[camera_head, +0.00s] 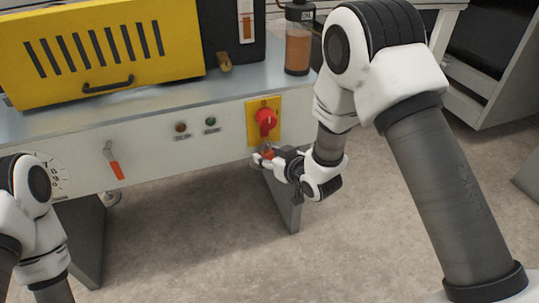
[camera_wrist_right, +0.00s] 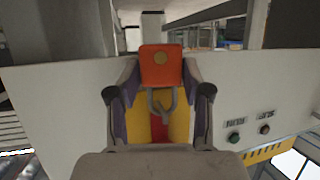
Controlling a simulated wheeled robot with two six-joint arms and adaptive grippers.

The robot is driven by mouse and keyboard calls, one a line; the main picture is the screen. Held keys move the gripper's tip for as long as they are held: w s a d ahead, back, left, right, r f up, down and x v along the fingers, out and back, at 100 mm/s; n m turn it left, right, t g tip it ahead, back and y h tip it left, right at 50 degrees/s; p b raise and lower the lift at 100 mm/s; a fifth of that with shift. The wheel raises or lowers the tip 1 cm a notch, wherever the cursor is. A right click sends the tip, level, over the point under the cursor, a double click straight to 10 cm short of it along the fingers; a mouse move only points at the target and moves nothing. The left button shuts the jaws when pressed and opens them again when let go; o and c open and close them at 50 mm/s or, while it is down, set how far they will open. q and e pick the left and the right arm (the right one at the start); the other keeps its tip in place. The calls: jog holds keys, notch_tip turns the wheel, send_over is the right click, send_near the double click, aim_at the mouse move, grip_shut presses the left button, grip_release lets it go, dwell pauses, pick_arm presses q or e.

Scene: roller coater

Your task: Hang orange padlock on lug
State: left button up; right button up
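The orange padlock (camera_wrist_right: 161,66) is between the fingertips of my right gripper (camera_wrist_right: 161,75), which is shut on its body. Its grey shackle (camera_wrist_right: 161,101) points toward the yellow plate (camera_wrist_right: 180,118) with the red switch (camera_wrist_right: 158,130), which appears behind it. In the head view the right gripper (camera_head: 274,162) is just below the red switch (camera_head: 265,121) on its yellow plate (camera_head: 251,124), with the small orange padlock (camera_head: 268,154) at its tips. I cannot make out the lug or tell whether the shackle touches it. My left gripper is outside the head view.
The grey-white machine front (camera_head: 140,153) carries a dark red button (camera_head: 180,127), a green button (camera_head: 210,121) and an orange-handled lever (camera_head: 115,164). A yellow slotted cover (camera_head: 110,75) and a bottle of orange liquid (camera_head: 298,48) stand on top. The floor in front is clear.

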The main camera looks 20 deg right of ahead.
jog(key=shift+o, duration=0.4)
jog(key=shift+w+f, duration=0.15)
jog(key=shift+w, duration=0.05)
jog(key=shift+s, duration=0.1)
